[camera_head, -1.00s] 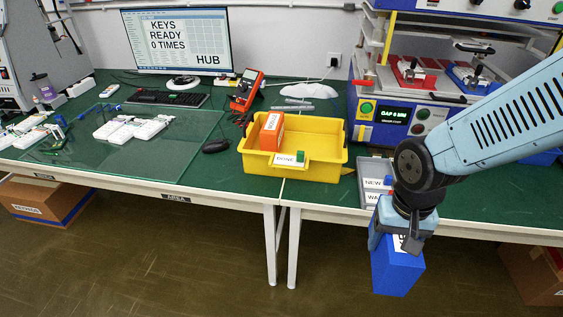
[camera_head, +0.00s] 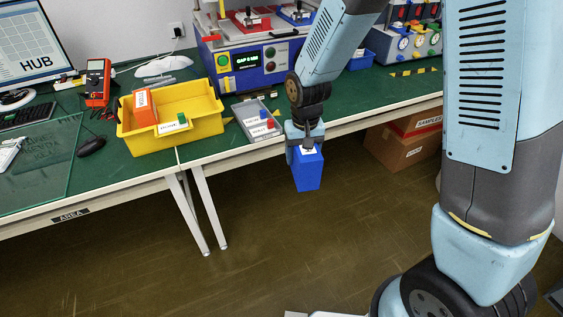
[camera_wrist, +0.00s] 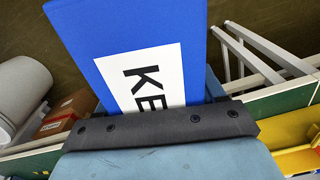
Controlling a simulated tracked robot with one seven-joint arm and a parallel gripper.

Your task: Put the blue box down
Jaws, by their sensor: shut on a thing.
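The blue box (camera_head: 307,170) hangs in my gripper (camera_head: 305,140), in front of the table's front edge and above the brown floor. My gripper is shut on its upper end. In the wrist view the blue box (camera_wrist: 150,45) fills the upper middle, with a white label whose visible letters read "KE". The rest of the label is hidden behind the dark edge of my gripper (camera_wrist: 160,128). The green table (camera_head: 345,112) lies behind the box.
A yellow bin (camera_head: 205,128) holding an orange box (camera_head: 144,108) stands on the table at left. A grey tray (camera_head: 243,112) with small red and blue pieces sits beside it. Cardboard boxes (camera_head: 395,148) stand under the table at right. The floor (camera_head: 290,240) in front is clear.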

